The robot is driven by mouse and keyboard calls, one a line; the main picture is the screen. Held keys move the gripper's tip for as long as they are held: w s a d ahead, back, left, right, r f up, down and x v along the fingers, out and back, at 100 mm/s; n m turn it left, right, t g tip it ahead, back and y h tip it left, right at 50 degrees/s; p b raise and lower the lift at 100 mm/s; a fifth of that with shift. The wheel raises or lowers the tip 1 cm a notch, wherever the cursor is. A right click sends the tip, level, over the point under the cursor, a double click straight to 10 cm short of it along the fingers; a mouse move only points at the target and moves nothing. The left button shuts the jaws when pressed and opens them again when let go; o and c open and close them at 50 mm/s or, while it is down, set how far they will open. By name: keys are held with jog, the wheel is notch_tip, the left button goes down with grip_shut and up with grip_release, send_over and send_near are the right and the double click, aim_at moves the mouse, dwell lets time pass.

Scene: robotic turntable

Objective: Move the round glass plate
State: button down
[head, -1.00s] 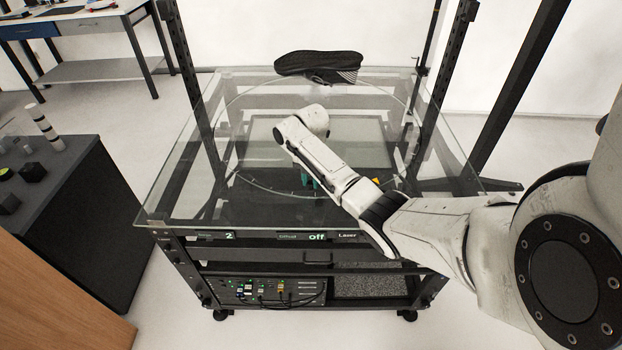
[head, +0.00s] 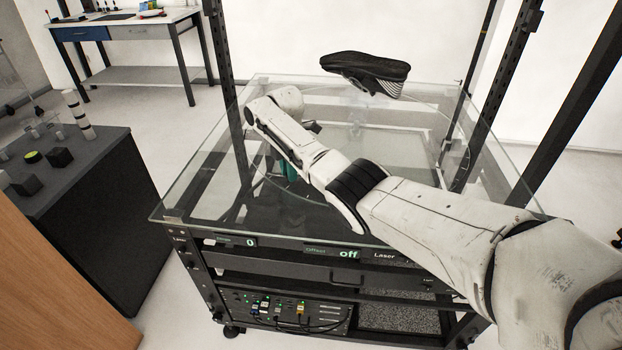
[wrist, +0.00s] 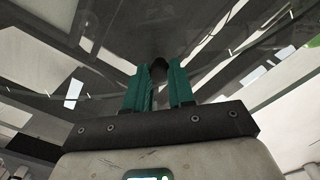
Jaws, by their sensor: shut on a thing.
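The round glass plate (head: 400,135) lies in the clear glass top of the turntable frame, its rim a faint circle. A black shoe (head: 365,72) is on its far side, sole edge showing at the right. My gripper (head: 288,172) reaches over the left part of the plate, largely covered by my arm. In the wrist view its teal fingers (wrist: 160,72) are close together on a small dark knob (wrist: 159,66). How the knob joins the plate is hard to see.
The frame's front panel has a display reading 0 and another reading off (head: 348,254). Black uprights stand at the frame's back corners and right side. A dark cabinet (head: 80,190) with small items stands left. A workbench (head: 130,30) is at the back left.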

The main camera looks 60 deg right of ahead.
jog(key=shift+w, duration=0.4)
jog(key=shift+d, duration=0.1)
jog(key=c, duration=1)
grip_release()
jog(key=shift+o, duration=0.2)
notch_tip(320, 180, up, 11)
jog(key=shift+f, duration=0.1)
